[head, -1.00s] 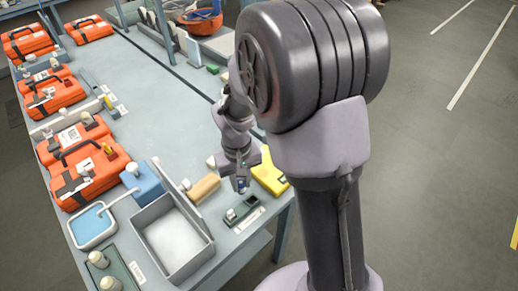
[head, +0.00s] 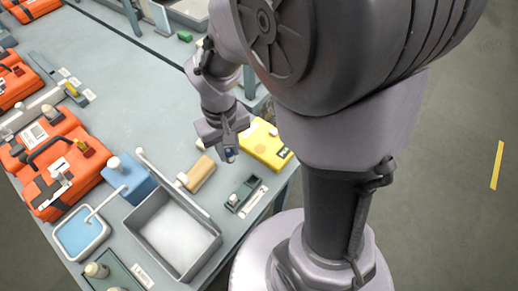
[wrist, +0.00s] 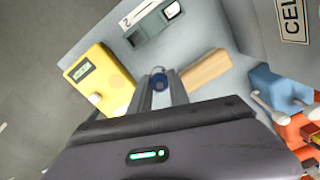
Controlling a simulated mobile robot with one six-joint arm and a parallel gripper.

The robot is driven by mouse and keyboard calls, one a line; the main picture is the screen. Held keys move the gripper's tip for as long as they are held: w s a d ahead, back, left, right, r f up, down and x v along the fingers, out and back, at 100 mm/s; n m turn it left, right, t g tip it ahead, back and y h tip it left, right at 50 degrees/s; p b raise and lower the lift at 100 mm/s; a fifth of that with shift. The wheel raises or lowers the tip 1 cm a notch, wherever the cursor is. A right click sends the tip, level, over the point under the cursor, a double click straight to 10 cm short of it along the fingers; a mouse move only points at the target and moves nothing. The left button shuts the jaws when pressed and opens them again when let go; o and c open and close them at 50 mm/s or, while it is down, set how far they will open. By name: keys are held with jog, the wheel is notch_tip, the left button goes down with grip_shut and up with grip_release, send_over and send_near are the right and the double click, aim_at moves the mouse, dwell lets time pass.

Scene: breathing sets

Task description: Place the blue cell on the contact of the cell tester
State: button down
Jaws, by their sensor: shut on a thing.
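My gripper (wrist: 160,92) is shut on the blue cell (wrist: 160,82), whose round dark blue end shows between the fingertips. In the head view my gripper (head: 229,150) hangs over the bench with the blue cell (head: 231,155) at its tips. The yellow cell tester (head: 265,148) lies just right of it, and on the left in the wrist view (wrist: 98,78), with a lit green display. The cell is beside the tester in both views, apart from it. Pale round spots show on the tester near my left finger; which is the contact I cannot tell.
A dark green tray (head: 246,182) with a pale cell stands near the bench's front edge. A wooden block (head: 201,174) lies left of my gripper. A grey open bin (head: 146,220), a blue block (head: 128,178) and orange cases (head: 75,172) stand further left.

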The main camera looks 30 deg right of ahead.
jog(key=s+b, duration=0.2)
jog(key=s, duration=0.9)
jog(key=p, duration=0.4)
send_over(259, 148)
jog(key=shift+s+f, duration=0.2)
jog(key=shift+f, duration=0.35)
notch_tip(259, 148, down, 3)
jog(key=shift+f+b, duration=0.15)
jog(key=shift+b, duration=0.75)
jog(key=shift+w+f, duration=0.1)
jog(key=shift+f, duration=0.1)
jog(key=shift+r, duration=0.2)
jog(key=shift+f, duration=0.15)
jog(key=c, duration=1.7)
grip_release()
jog(key=shift+f, duration=0.1)
jog(key=o, duration=0.5)
jog(key=shift+c, duration=0.2)
